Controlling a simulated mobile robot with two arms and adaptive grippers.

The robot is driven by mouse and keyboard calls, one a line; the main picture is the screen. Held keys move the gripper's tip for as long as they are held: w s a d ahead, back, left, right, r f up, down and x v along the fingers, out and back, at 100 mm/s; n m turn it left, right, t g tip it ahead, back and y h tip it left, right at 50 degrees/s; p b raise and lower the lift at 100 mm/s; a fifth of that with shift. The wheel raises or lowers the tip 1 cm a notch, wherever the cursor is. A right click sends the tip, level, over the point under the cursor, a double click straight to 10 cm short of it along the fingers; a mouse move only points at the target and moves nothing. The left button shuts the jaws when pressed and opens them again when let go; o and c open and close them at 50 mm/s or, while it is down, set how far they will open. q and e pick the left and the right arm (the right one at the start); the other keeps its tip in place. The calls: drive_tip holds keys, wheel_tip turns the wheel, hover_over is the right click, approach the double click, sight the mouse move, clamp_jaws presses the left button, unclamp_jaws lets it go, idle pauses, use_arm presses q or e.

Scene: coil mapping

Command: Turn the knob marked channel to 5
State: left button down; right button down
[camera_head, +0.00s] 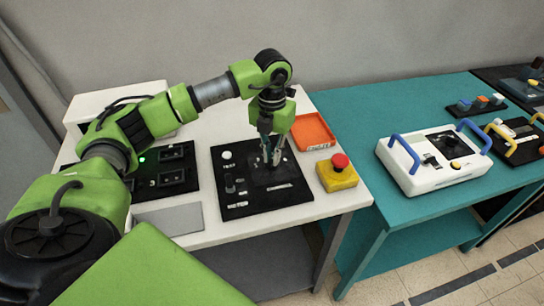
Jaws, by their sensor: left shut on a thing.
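A black control panel (238,205) lies on the white table, with small white labels, a white round button and small controls on its left side. My left gripper (271,160) points down over the right half of this panel. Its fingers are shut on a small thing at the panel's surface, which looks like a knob. The fingers hide most of it, so its pointer and setting cannot be read. The labels are too small to read, so I cannot tell which one says channel. My right gripper is not in view.
A yellow box with a red emergency button (339,172) stands right of the panel. An orange tray (312,131) lies behind it. A second black panel (170,170) with a green light is left. A teal table (400,110) holds a white case (430,170) with blue handles.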

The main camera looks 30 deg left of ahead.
use_arm(q)
drive_tip(key=shift+m, duration=0.5)
drive_tip(key=c, duration=2.1)
unclamp_jaws()
drive_tip(key=shift+c, duration=0.2)
drive_tip(key=shift+r, duration=0.1)
wheel_tip(320, 180, up, 12)
